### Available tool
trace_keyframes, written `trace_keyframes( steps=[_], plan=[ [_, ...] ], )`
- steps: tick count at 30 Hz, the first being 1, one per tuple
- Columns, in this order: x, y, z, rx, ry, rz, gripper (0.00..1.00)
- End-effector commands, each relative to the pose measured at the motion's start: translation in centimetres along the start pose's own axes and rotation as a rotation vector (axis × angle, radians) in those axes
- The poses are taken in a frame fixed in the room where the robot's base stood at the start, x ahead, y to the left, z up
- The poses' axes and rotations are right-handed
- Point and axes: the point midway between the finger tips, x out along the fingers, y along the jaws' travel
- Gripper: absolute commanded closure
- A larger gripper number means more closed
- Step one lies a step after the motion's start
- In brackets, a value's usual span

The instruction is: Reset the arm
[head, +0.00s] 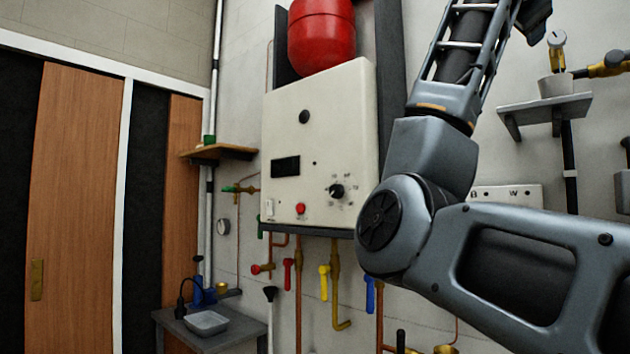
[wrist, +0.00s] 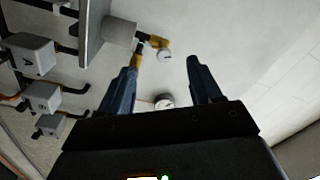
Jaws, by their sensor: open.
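My arm crosses the right half of the head view, with its elbow in front of the wall beside the cream boiler panel (head: 325,130). The end of the arm goes out of the top of the head view, and my fingers do not show clearly there. In the wrist view my gripper (wrist: 157,85) is open, with its two dark fingers apart and nothing held between them. A round gauge (wrist: 164,101) shows on the wall beyond the gap between the fingers.
A red tank (head: 321,35) is above the panel. Pipes with coloured valve levers hang below it. A small shelf (head: 545,108) with a cup is at the right. A side table (head: 190,335) with a tray (head: 206,322) stands at lower left. Labelled boxes (wrist: 42,96) show left in the wrist view.

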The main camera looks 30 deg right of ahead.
Motion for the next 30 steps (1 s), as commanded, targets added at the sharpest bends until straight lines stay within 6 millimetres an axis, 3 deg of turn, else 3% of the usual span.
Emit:
trace_keyframes(
  steps=[5, 14, 21, 30],
  plan=[
    [0.7, 1.5, 5.6, -0.112, 0.005, -0.041, 0.36],
    [0.4, 7.0, 18.6, -0.375, 0.002, -0.174, 0.36],
    [-1.6, 13.4, 28.0, -0.566, -0.029, -0.297, 0.36],
    [-6.2, 23.3, 37.5, -0.767, -0.103, -0.462, 0.36]
  ],
)
